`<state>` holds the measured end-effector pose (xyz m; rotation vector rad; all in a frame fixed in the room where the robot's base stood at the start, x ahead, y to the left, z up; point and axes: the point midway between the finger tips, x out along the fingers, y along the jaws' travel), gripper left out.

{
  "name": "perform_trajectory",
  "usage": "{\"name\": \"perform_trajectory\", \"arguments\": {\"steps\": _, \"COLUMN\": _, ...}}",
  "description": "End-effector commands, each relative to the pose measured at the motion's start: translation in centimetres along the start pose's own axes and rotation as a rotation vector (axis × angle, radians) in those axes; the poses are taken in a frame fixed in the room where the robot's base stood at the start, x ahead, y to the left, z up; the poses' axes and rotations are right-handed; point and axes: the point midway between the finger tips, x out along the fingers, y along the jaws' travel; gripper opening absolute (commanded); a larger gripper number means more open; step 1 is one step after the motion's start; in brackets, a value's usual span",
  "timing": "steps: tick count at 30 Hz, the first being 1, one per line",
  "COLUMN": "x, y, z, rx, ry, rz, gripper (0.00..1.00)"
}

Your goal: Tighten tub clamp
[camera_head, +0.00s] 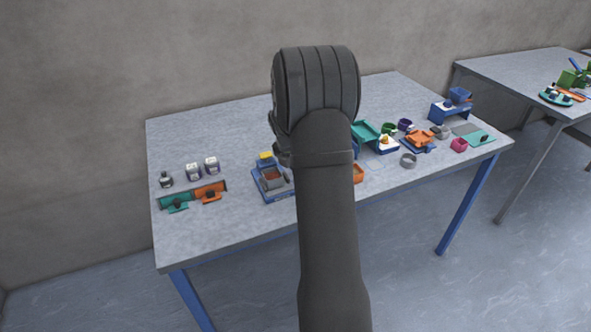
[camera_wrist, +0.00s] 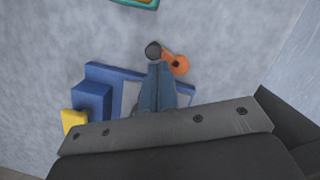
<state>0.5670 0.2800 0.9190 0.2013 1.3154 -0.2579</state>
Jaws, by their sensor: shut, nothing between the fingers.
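In the wrist view, a blue fixture (camera_wrist: 98,72) carries a raised blue block (camera_wrist: 91,101) and a yellow block (camera_wrist: 72,120). An orange lever-like piece (camera_wrist: 176,64) with a dark round knob (camera_wrist: 153,50) lies at its edge; it looks like the clamp handle. My gripper (camera_wrist: 161,66) is shut and empty, its tips right beside the knob and orange piece. I cannot tell if they touch. My fingers and wrist hide much of the fixture, and no tub shows there. In the head view, a blue fixture (camera_head: 262,189) holds a grey tub (camera_head: 275,183) with reddish-brown contents; my arm hides its right side.
On the table (camera_head: 210,140), teal (camera_head: 176,206) and orange (camera_head: 210,194) pieces and small jars stand left. A teal tray (camera_head: 368,133), an orange-and-blue fixture (camera_head: 418,140) and several small cups stand right. The back-left tabletop is clear.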

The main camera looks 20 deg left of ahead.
Motion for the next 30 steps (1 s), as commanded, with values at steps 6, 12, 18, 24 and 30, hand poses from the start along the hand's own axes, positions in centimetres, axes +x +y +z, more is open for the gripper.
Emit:
{"name": "perform_trajectory", "arguments": {"steps": 6, "x": 0.01, "y": 0.03, "z": 0.11, "rx": 0.035, "ry": -0.001, "rz": -0.008, "gripper": 0.00}}
{"name": "perform_trajectory", "arguments": {"steps": 12, "x": 0.02, "y": 0.02, "z": 0.20, "rx": 0.073, "ry": -0.001, "rz": -0.019, "gripper": 0.00}}
{"name": "perform_trajectory", "arguments": {"steps": 18, "x": 0.06, "y": -0.01, "z": 0.29, "rx": 0.120, "ry": -0.001, "rz": -0.030, "gripper": 0.00}}
{"name": "perform_trajectory", "arguments": {"steps": 24, "x": 0.15, "y": -0.05, "z": 0.46, "rx": 0.199, "ry": 0.000, "rz": -0.050, "gripper": 0.00}}
{"name": "perform_trajectory", "arguments": {"steps": 30, "x": 0.24, "y": -0.15, "z": 0.79, "rx": 0.340, "ry": -0.001, "rz": -0.085, "gripper": 0.00}}
